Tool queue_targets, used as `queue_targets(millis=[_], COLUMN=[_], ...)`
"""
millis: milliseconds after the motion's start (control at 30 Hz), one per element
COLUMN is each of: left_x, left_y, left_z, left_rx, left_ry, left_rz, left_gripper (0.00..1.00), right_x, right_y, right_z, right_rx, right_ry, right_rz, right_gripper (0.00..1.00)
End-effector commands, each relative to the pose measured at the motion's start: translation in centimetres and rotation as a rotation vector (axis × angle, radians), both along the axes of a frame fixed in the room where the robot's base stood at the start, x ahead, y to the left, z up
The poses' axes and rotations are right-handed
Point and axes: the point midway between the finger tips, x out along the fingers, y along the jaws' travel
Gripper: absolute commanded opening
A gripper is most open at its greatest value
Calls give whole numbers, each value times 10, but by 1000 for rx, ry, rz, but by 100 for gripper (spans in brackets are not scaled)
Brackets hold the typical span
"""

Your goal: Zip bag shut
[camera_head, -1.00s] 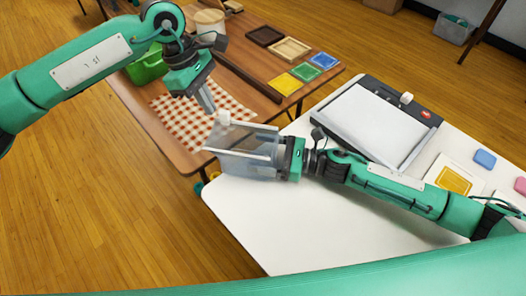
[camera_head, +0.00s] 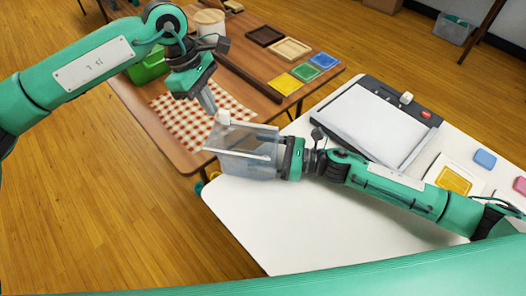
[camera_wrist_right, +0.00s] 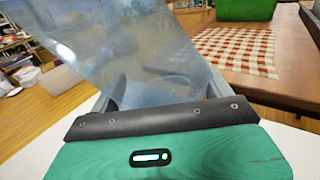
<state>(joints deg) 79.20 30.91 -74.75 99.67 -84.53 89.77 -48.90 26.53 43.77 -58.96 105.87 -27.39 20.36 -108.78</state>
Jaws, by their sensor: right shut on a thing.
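A clear, see-through zip bag (camera_head: 250,163) is held out over the left edge of the white table. My right gripper (camera_head: 283,158) is shut on its right side. In the right wrist view the bag (camera_wrist_right: 150,55) stretches up and away from the jaws. A small white zip slider (camera_head: 223,117) sits at the bag's top left corner. My left gripper (camera_head: 212,108) points down with its fingertips close beside the slider; contact and finger gap are too small to make out.
A white table (camera_head: 270,225) carries a grey press-like device (camera_head: 370,125) and coloured pads. Behind is a wooden table with a red checked cloth (camera_head: 185,125), a green bin (camera_head: 148,66), and coloured squares (camera_head: 323,60). The white table's front left is clear.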

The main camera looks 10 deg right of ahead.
Motion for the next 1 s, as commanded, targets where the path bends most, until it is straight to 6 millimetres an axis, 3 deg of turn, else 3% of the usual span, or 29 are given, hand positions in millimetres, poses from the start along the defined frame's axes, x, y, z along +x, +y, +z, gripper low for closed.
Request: queue_targets(millis=[300,1000], left_x=[-1,-14], left_y=[-2,-27], left_z=[0,0], left_rx=[0,0], left_ry=[0,0], left_rz=[-1,-2], left_gripper=[0,0], right_x=[0,0], right_y=[0,0], right_z=[0,0], right_rx=[0,0], right_ry=[0,0], right_rz=[0,0], right_gripper=[60,60])
